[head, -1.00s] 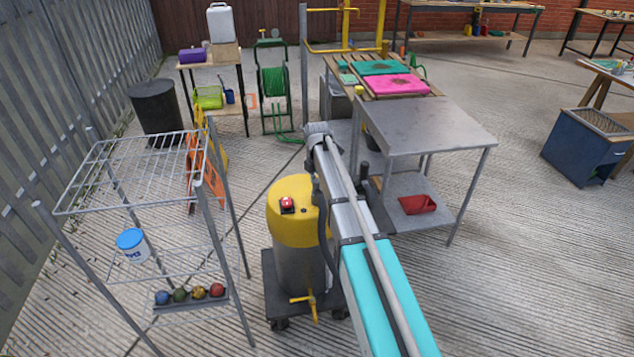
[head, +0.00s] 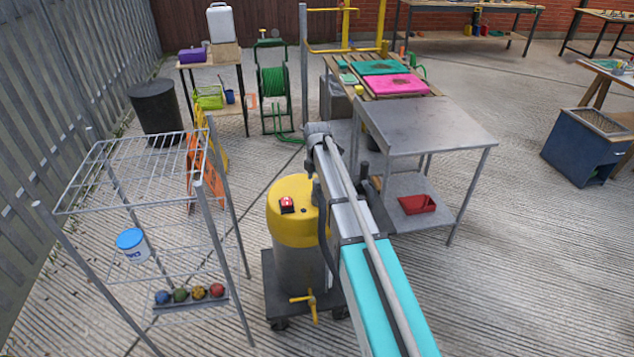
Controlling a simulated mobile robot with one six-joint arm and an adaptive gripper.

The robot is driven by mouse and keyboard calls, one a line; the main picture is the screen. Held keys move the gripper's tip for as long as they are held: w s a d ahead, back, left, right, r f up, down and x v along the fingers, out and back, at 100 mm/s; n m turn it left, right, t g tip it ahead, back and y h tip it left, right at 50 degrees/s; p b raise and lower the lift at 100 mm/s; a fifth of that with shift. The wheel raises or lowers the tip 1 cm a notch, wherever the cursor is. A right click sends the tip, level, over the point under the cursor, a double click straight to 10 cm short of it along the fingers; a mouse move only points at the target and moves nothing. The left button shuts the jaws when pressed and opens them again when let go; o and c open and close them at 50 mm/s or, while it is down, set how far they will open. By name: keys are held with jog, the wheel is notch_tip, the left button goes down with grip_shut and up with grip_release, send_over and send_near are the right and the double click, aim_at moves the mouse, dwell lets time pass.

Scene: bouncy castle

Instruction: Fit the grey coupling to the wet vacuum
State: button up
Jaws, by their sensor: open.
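The wet vacuum (head: 290,225) stands left of my arm, upright on a dark wheeled base. It has a yellow top, a grey drum, a red switch on the lid and a yellow tap low at the front. My arm passes in front of its right side and hides part of it. My arm reaches forward to a grey joint beside the metal table. My gripper cannot be made out beyond that joint. I cannot pick out the grey coupling in this view.
A wire rack (head: 130,185) stands at the left, with a blue-lidded tub (head: 135,250) and coloured balls on it. A metal table (head: 430,125) with a red tray (head: 417,204) on its lower shelf stands right of my arm. Concrete floor is free at the right.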

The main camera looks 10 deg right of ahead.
jog(key=shift+r, duration=0.15)
notch_tip(320, 180, up, 11)
jog(key=p, duration=1)
jog(key=shift+f+p, duration=0.2)
jog(key=shift+p, duration=0.2)
jog(key=s+m, duration=2.3)
jog(key=s, duration=0.6)
